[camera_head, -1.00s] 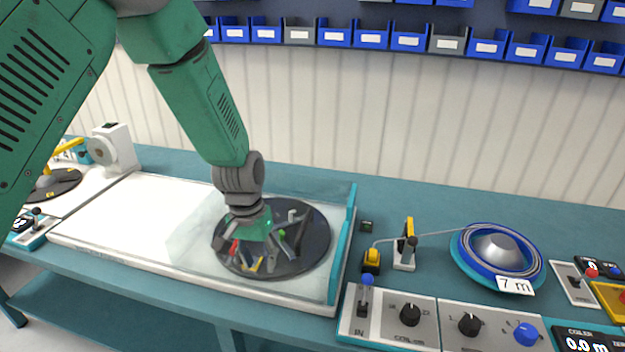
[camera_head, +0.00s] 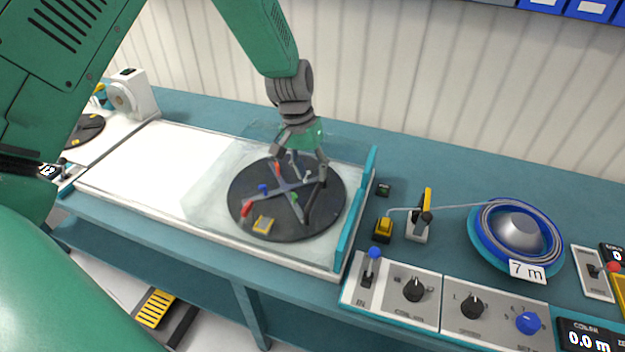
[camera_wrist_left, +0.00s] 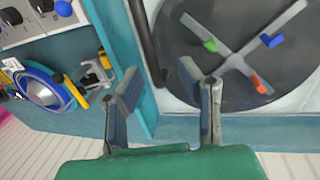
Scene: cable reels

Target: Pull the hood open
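The clear hood (camera_head: 210,205) covers a dark round turntable (camera_head: 250,190) with a grey cross arm and coloured pegs. Its teal end frame (camera_head: 357,220) stands at the right. A dark upright bar (camera_head: 315,204) shows at the turntable's right side; in the left wrist view the dark bar (camera_wrist_left: 145,42) runs between the line of my two fingers. My left gripper (camera_head: 299,168) is over the back part of the turntable, fingers spread and empty. The left wrist view also shows the open gripper (camera_wrist_left: 160,70); whether it touches the bar cannot be told. My right gripper is not in view.
A control panel with a blue-knobbed lever (camera_head: 372,268) lies at front right. A yellow-topped cable guide (camera_head: 420,222) and a blue reel (camera_head: 517,235) stand further right. A white flat bed (camera_head: 140,165) extends left. A pale wall (camera_head: 400,80) is behind.

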